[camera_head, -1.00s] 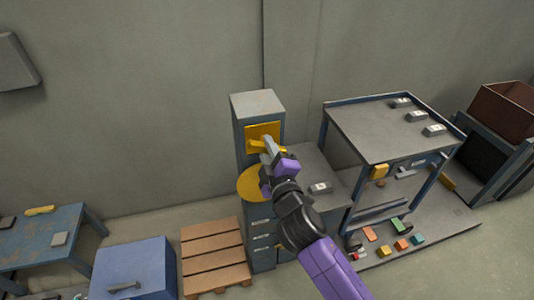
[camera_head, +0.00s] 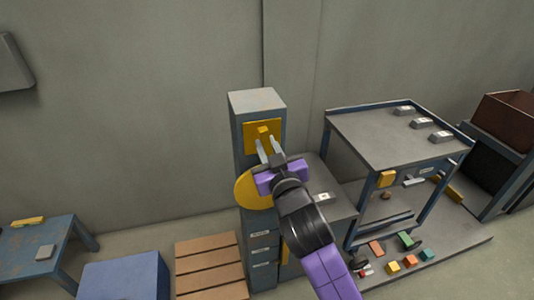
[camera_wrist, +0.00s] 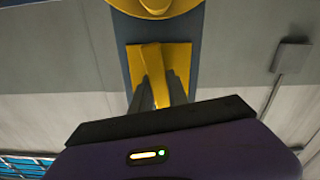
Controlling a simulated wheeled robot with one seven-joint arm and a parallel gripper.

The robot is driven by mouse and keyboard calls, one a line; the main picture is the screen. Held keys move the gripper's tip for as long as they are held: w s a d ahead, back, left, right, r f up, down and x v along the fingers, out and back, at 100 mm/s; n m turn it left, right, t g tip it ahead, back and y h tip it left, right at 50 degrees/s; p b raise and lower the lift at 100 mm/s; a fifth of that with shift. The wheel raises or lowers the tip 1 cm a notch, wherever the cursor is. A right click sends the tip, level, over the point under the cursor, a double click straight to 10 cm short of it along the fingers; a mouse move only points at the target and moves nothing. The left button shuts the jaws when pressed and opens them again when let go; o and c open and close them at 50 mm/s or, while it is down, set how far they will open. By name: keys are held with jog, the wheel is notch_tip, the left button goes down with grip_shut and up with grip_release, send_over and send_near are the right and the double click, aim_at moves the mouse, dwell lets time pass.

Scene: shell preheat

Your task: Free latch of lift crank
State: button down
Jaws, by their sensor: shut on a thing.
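A tall blue-grey column (camera_head: 260,102) carries a square yellow plate (camera_head: 250,128) on its upper front. A small yellow latch piece (camera_head: 263,131) stands out from the plate. My gripper (camera_head: 267,146) has both grey fingers at this piece and is shut on it. In the wrist view the fingers reach up to the yellow plate (camera_wrist: 181,52), with the yellow latch piece (camera_wrist: 156,72) between them. A round yellow disc (camera_head: 245,188), perhaps the crank, sits lower on the column, partly hidden behind my gripper. Its knobbed part shows at the top of the wrist view (camera_wrist: 155,6).
A grey-topped rack (camera_head: 375,135) with several metal blocks stands to the right, coloured blocks below it. A wooden pallet (camera_head: 208,265), a blue box (camera_head: 125,275) and a worn blue table (camera_head: 35,245) are at the lower left.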

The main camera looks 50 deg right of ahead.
aim_at(268, 151)
jog(key=shift+f+m+b, duration=0.15)
jog(key=shift+m+b, duration=0.45)
jog(key=shift+m, duration=0.5)
jog(key=c, duration=1.3)
grip_release()
jog(key=shift+s, duration=0.1)
jog(key=b+v, duration=0.1)
jog(key=v, duration=0.5)
jog(key=shift+s+a, duration=0.25)
jog(key=shift+a, duration=0.05)
jog(key=shift+s+a, duration=0.25)
jog(key=shift+s, duration=0.15)
